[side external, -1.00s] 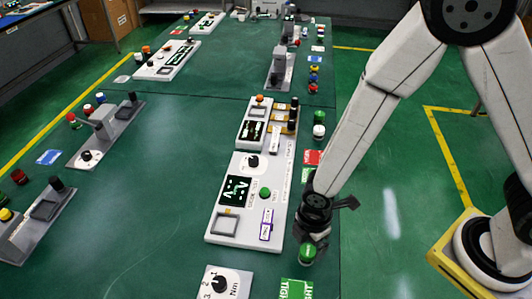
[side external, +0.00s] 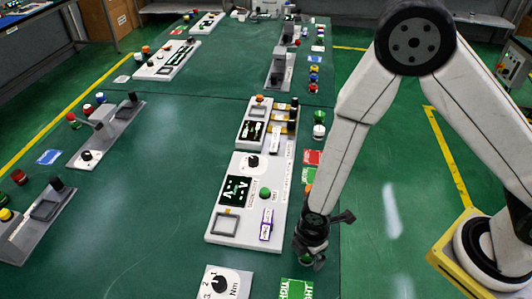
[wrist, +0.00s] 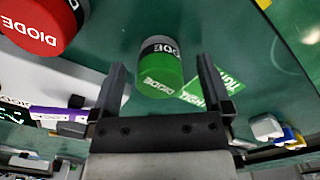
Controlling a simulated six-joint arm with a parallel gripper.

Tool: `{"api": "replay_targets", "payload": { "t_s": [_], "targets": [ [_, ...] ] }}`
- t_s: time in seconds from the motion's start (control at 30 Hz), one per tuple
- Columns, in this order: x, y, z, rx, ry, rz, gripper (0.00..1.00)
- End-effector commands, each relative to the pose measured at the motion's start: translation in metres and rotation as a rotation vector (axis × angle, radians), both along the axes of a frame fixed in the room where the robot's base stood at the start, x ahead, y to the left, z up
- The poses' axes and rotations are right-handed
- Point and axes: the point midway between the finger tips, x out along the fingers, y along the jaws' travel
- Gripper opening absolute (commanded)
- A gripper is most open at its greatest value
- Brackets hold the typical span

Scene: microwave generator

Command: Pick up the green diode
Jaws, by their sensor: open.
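The green diode (wrist: 160,72), a short cylinder with a green body, a dark band and a pale end, shows in the wrist view between my fingers. My gripper (wrist: 162,64) is open, with one finger on each side of it and a visible gap to each.
A red diode (wrist: 35,25) is at the upper left in the wrist view. A green card (wrist: 215,92) lies beside the green diode. The white generator panel (side external: 235,215) with a purple-framed part (side external: 266,224) stands left of my gripper. Open table lies farther left.

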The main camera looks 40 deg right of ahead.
Motion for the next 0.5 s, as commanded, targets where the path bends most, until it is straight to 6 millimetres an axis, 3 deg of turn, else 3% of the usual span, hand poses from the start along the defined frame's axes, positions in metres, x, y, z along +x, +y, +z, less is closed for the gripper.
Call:
{"api": "replay_targets", "payload": {
  "t_s": [0.5],
  "targets": [
    [0.0003, 0.0001, -0.0067, 0.001, -0.001, 0.000, 0.99]
  ]
}}
